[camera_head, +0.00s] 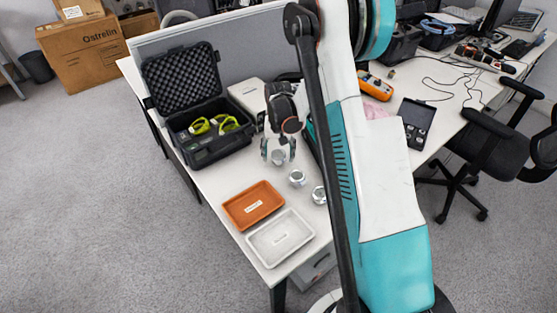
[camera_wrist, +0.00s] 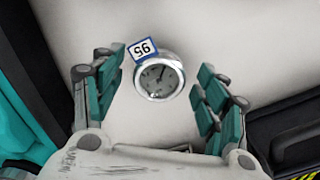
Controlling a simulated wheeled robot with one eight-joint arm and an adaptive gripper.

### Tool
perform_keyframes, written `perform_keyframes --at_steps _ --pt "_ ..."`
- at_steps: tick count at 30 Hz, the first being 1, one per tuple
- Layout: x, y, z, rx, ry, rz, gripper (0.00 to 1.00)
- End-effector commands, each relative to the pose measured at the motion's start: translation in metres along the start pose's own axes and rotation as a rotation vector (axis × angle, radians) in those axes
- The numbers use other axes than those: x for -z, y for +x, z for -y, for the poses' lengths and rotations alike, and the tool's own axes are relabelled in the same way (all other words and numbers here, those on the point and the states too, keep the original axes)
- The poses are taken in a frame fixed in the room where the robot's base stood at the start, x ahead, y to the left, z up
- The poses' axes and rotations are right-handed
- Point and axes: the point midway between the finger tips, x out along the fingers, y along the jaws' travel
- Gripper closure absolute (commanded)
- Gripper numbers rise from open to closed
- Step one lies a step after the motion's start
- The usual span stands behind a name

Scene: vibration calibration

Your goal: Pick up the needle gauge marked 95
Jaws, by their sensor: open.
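The needle gauge marked 95 (camera_wrist: 158,78) is a round silver gauge with a grey dial. Its white, blue-edged tag appears upside down in the wrist view. The gauge lies between the two spread fingers of my gripper (camera_wrist: 155,63), with a gap on both sides and no contact visible. In the head view, my open gripper (camera_head: 279,149) points down over this gauge (camera_head: 277,157). Two similar gauges stand nearby on the table, one in the middle (camera_head: 297,178) and one at the right (camera_head: 319,195) beside my arm. Their markings are too small to read.
An orange tray (camera_head: 237,219) and a white tray (camera_head: 263,256) lie at the table's front. An open black case (camera_head: 205,160) with yellow-green items stands left of my gripper. My arm hides part of the table. An orange handheld device (camera_head: 375,86) lies behind it.

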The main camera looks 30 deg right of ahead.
Motion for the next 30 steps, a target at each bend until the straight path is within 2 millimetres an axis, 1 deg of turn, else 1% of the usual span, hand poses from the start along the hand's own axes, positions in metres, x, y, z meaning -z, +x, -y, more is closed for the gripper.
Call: perform_keyframes --at_steps 1,3,10,11,12,17,18,26,30 --pt "0.0005 0.0107 -0.0003 0.0 0.0 0.0 0.33" --pt "0.0004 0.0164 -0.0004 0.0 0.001 0.0 0.33" --pt "0.0003 0.0168 -0.0005 0.0 0.001 0.0 0.33" --pt "0.0003 0.0167 -0.0006 0.0 0.001 0.0 0.37" --pt "0.0003 0.0167 -0.0006 0.0 0.001 0.0 0.46" --pt "0.0003 0.0167 -0.0006 0.0 0.001 0.0 0.83" --pt "0.0003 0.0167 -0.0006 0.0 0.001 0.0 0.85" --pt "0.0004 0.0162 -0.0006 0.0 0.001 0.0 0.86" --pt "0.0004 0.0111 -0.0006 0.0 0.001 0.0 0.86"
